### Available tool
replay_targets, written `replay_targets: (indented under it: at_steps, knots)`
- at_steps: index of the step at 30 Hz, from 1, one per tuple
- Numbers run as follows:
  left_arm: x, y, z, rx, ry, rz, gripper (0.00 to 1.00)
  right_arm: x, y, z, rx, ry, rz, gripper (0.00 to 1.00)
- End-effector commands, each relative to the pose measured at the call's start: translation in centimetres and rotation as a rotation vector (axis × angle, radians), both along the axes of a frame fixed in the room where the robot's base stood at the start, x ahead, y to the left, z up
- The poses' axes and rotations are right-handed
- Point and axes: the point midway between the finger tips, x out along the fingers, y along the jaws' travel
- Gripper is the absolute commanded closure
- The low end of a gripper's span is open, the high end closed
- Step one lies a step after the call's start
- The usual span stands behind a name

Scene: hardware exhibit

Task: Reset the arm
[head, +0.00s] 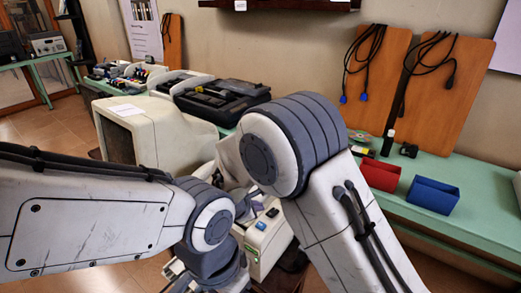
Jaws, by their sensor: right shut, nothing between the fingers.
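My right arm (335,195) rises from the bottom right to a large grey-and-white joint (292,145) in the middle of the head view. Its far part folds back behind this joint, and its gripper is mostly hidden behind the arms; it is shut and empty. My left arm (85,220) comes in from the left and bends down at a rounded joint (211,222) near the lower middle. I cannot make out the left gripper's fingers. The two arms overlap closely in the picture; I cannot tell whether they touch.
A beige monitor (150,135) and a black open case (218,97) stand behind the arms. A beige machine (265,240) sits below them. A green bench (470,195) at right holds a red bin (379,174) and a blue bin (432,195). Boards with cables (378,65) lean on the wall.

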Motion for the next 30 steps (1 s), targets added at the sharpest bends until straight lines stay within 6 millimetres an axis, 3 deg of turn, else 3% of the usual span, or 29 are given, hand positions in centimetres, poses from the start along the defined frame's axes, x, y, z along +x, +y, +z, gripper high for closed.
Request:
replay_targets:
  at_steps: [4,7,13,18,21,25,30]
  knots:
    - [0.0,0.0,0.0,0.0,0.0,0.0,0.3,-1.5,-1.0,1.6,0.048,0.01,-0.077,1.0]
    - [0.0,0.0,0.0,0.0,0.0,0.0,0.3,-4.7,-2.7,3.7,0.138,0.035,-0.217,1.0]
    - [0.0,0.0,0.0,0.0,0.0,0.0,0.3,-14.9,-6.0,7.4,0.398,0.143,-0.586,1.0]
    - [0.0,0.0,0.0,0.0,0.0,0.0,0.3,-23.5,-6.6,9.0,0.622,0.265,-0.864,1.0]
    - [0.0,0.0,0.0,0.0,0.0,0.0,0.3,-27.3,-6.4,9.5,0.725,0.332,-0.981,1.0]
    - [0.0,0.0,0.0,0.0,0.0,0.0,0.3,-30.1,-5.9,9.8,0.81,0.392,-1.075,1.0]
    - [0.0,0.0,0.0,0.0,0.0,0.0,0.3,-31.2,-5.5,9.9,0.843,0.419,-1.113,1.0]
